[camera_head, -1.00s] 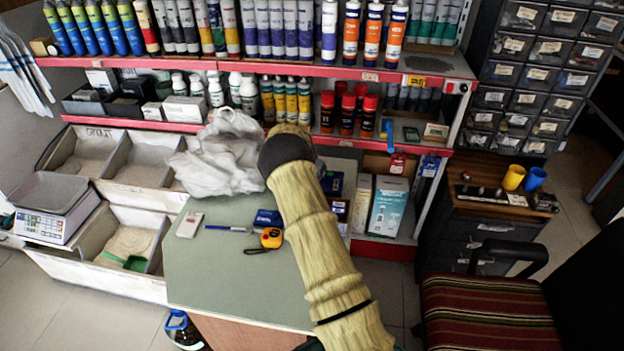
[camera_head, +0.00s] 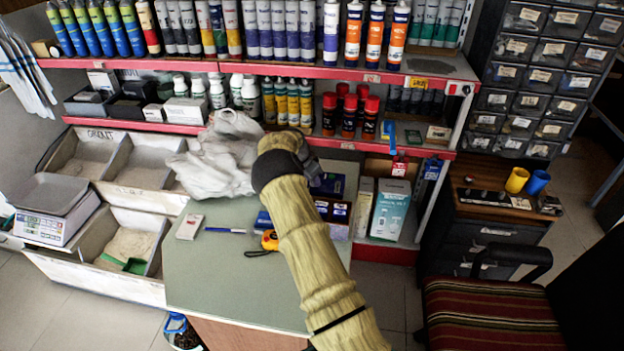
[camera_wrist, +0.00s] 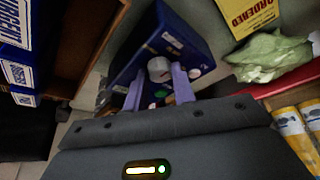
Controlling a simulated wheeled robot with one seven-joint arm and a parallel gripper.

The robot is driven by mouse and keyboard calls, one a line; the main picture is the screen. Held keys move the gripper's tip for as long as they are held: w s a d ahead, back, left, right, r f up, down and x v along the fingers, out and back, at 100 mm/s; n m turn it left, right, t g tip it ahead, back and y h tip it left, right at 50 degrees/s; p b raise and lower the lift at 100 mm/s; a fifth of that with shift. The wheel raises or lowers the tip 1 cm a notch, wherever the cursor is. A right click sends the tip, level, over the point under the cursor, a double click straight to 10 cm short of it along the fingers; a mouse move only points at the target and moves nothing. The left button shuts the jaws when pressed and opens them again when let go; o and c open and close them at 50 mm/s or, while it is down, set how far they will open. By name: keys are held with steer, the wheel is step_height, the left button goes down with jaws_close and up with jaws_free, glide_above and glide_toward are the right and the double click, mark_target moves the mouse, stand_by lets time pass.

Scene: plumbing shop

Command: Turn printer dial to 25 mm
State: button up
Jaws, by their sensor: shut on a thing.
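The printer (camera_wrist: 196,49) is a blue box in the wrist view. Its pale grey round dial (camera_wrist: 159,69) sits between the tips of my gripper's two light purple fingers (camera_wrist: 158,75), which are shut on it. Small white, green and reddish marks show below the dial on the printer face. The dial's setting and any 25 mm mark are too small to read. In the head view my gripper (camera_head: 311,168) is at the far end of the worktable, in front of the shelf. My arm hides most of what lies there, and I cannot make out the dial.
The green worktable (camera_head: 235,285) holds a yellow tape measure (camera_head: 269,240), a blue pen (camera_head: 225,230) and a white box (camera_head: 189,227). A crumpled white bag (camera_head: 222,160) lies close left of my gripper. Shelves of cartridges stand behind. A striped chair (camera_head: 490,315) is at right.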

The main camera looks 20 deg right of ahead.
steer(key=o, duration=1)
steer(key=b+v, duration=0.1)
steer(key=v, duration=1.6)
steer(key=shift+s+a+r, duration=0.1)
steer(key=shift+a+r, duration=0.05)
steer(key=shift+r, duration=0.05)
steer(key=s+a+r+n+y+p, duration=0.1)
steer(key=s+a+n, duration=0.3)
steer(key=s, duration=0.7)
steer(key=s+a+r+n+y+p, duration=0.1)
steer(key=s+a+r+n+p, duration=0.2)
steer(key=s, duration=0.9)
steer(key=s+a+r+n+t+y+p, duration=0.1)
steer(key=s+a+n, duration=0.5)
steer(key=s, duration=0.6)
steer(key=shift+s+a+r+n+y+p, duration=0.15)
steer(key=shift+r+n+y+p, duration=0.2)
steer(key=shift+p, duration=0.3)
steer(key=shift+s+a+r+n+y+p, duration=0.15)
steer(key=shift+r+n+y+p, duration=0.15)
steer(key=shift+r+p, duration=0.3)
steer(key=shift+w+f, duration=0.1)
